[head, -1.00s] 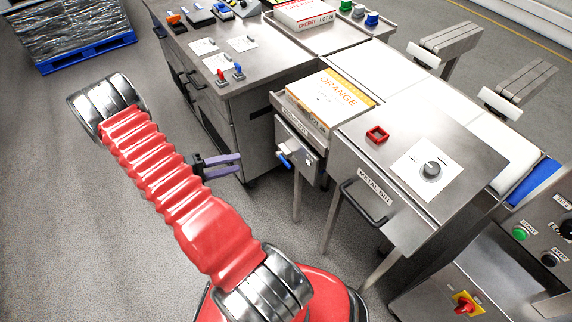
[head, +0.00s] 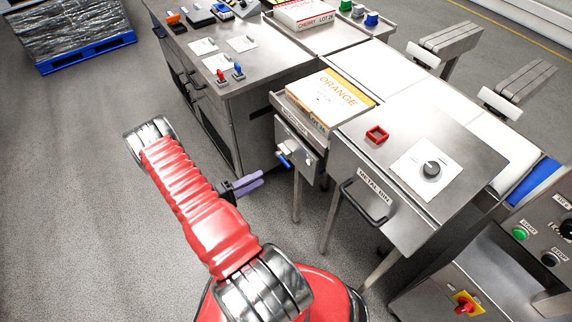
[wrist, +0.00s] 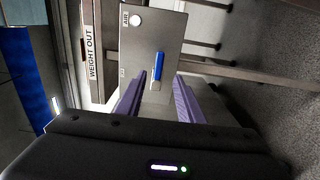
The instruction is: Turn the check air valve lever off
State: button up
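The air valve lever is a short blue handle (head: 285,161) on the front of a small steel panel (head: 297,147) under the tray with the orange box. In the wrist view the blue lever (wrist: 158,66) stands upright in the picture, along the same direction as the WEIGHT OUT label, so it lies roughly level on the panel. My gripper (head: 258,181) is open and empty, to the left of and slightly below the lever in the head view. In the wrist view its purple fingers (wrist: 158,96) point at the panel, with the lever between their lines and ahead of them.
A round white gauge (wrist: 136,20) marked AIR sits on the panel beside the lever. The metal bin cabinet (head: 358,192) with a black handle stands to the right. A steel workbench (head: 250,110) is behind. Open floor lies to the left.

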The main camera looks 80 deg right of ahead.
aim_at(285, 165)
jog(key=x, duration=1.3)
jog(key=shift+s+d, duration=0.3)
jog(key=shift+c, duration=0.2)
grip_shut()
dwell(0.5)
